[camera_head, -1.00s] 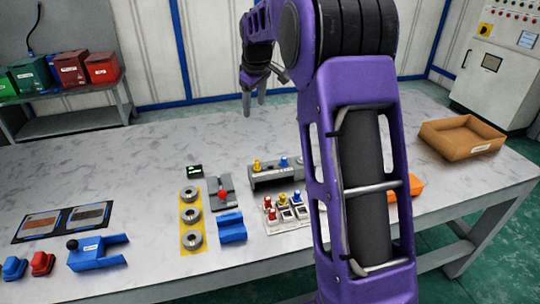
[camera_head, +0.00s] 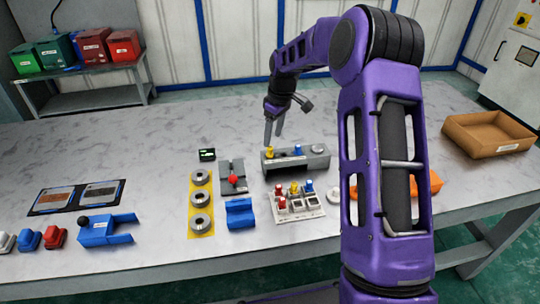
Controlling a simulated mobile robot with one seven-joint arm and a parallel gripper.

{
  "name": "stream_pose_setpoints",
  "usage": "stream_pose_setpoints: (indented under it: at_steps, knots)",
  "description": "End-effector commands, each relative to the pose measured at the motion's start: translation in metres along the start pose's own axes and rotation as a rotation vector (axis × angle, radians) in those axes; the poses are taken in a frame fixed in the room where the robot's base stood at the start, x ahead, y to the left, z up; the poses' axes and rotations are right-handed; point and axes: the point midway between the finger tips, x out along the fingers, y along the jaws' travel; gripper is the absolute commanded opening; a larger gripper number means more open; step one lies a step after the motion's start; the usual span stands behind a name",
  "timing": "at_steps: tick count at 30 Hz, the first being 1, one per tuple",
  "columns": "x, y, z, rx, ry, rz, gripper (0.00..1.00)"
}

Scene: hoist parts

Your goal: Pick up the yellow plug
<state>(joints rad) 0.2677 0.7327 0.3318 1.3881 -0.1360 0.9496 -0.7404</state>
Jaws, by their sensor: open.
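One yellow plug (camera_head: 269,153) stands upright at the left end of a grey block (camera_head: 310,163), with a blue plug (camera_head: 298,150) to its right.
To the left are a grey fixture with a red knob (camera_head: 233,180), metal rings (camera_head: 200,199) on a yellow strip and a blue block (camera_head: 240,212). My arm hides part of an orange object (camera_head: 435,181). A brown tray (camera_head: 489,134) stands right. The back left table is clear.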

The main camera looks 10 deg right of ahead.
Motion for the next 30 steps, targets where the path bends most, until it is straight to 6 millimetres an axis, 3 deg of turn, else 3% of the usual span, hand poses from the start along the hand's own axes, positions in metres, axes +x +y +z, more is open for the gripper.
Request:
stream_pose_setpoints:
  at_steps: [8,16,24,30]
  knots:
    - [0.018,-0.001,0.001,0.000,-0.001,-0.001,0.64]
    - [0.056,-0.004,0.001,0.001,-0.001,-0.001,0.64]
    - [0.060,-0.003,0.001,0.001,0.001,0.002,0.64]
    - [0.060,-0.003,0.001,0.000,0.001,0.001,0.28]
